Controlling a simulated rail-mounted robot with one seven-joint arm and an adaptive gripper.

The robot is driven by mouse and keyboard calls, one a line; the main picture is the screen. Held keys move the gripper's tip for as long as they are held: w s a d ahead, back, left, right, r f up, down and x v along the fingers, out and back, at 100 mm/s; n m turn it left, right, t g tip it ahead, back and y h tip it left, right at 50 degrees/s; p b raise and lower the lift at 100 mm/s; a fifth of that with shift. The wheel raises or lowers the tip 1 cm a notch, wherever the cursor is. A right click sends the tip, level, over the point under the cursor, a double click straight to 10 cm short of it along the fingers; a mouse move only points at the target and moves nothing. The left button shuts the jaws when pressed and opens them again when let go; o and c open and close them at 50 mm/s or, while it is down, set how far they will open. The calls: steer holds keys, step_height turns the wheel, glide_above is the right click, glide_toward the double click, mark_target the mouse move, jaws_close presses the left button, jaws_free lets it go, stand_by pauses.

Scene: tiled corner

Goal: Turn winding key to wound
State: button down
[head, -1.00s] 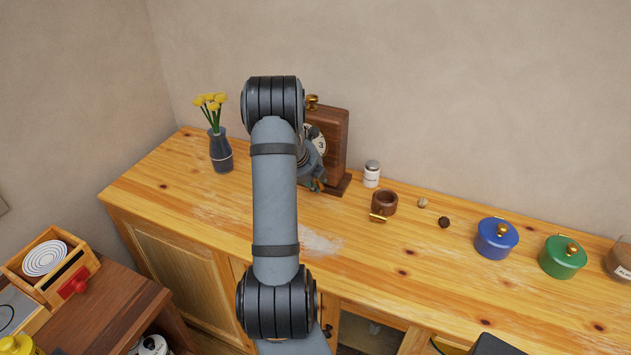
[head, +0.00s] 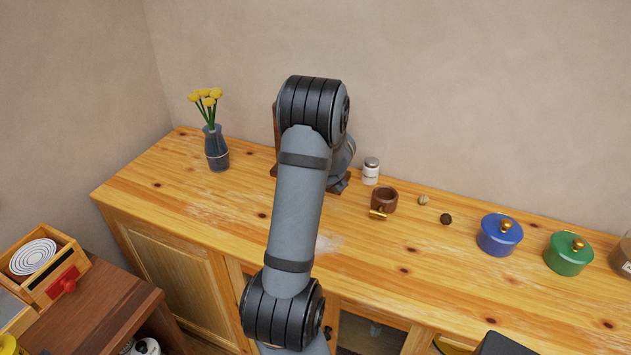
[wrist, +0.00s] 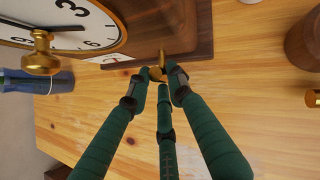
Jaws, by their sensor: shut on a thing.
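The wooden clock (head: 275,125) stands at the back of the counter, mostly hidden behind my arm in the head view. In the wrist view its white dial (wrist: 85,17) fills the upper left, with a brass knob (wrist: 40,62) standing out in front. A small white label (wrist: 117,59) sits beside the dial at the clock's lower edge. My gripper (wrist: 160,78) has its green fingers closed on a small brass piece, seemingly the winding key (wrist: 157,71), low on the clock's front. The fingers cover much of it, and its exact angle cannot be told.
A dark vase (head: 216,150) with yellow flowers stands left of the clock. A white-labelled jar (head: 371,172) and a brown wooden cup (head: 384,200) stand close on its right. Blue (head: 499,236) and green pots (head: 568,254) are further right. The counter front is clear.

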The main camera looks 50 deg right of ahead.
steer(key=shift+s+d+r, duration=0.25)
steer(key=shift+d+r, duration=0.05)
steer(key=shift+d, duration=0.2)
steer(key=c, duration=1.7)
jaws_free()
steer(key=shift+f, duration=0.1)
steer(key=shift+o, duration=0.3)
steer(key=shift+w+a+f, duration=0.1)
steer(key=shift+a+f, duration=0.05)
steer(key=shift+a, duration=0.05)
steer(key=v, duration=1.2)
steer(key=shift+f, duration=0.15)
steer(key=x, duration=1.2)
steer(key=shift+w, duration=0.1)
